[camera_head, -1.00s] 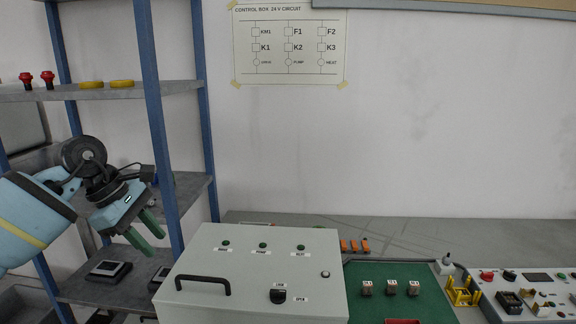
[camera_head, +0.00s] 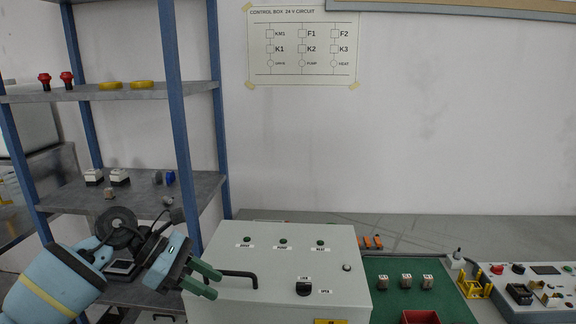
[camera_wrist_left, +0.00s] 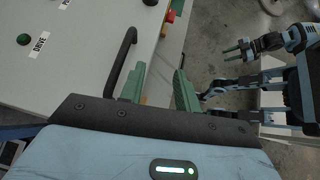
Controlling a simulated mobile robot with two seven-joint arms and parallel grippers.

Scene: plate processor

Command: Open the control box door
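The control box (camera_head: 275,262) is a light grey cabinet on the bench with its door closed, carrying green buttons, a black knob (camera_head: 303,288) and a black bar handle (camera_head: 243,274) on the left. My left gripper (camera_head: 207,281) has green fingers and is at the handle's left end in the head view. In the left wrist view the fingers (camera_wrist_left: 158,88) are spread apart and empty, and the handle (camera_wrist_left: 122,62) lies just left of them, outside the gap. My right gripper (camera_wrist_left: 246,48) shows at the upper right of the left wrist view, with its fingers apart.
A blue-post shelf (camera_head: 190,130) with red buttons, yellow rings and small parts stands left. A green mat (camera_head: 385,270) with small relays, a red bin (camera_head: 421,316), a yellow holder (camera_head: 474,287) and a control panel (camera_head: 530,290) are to the right of the box.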

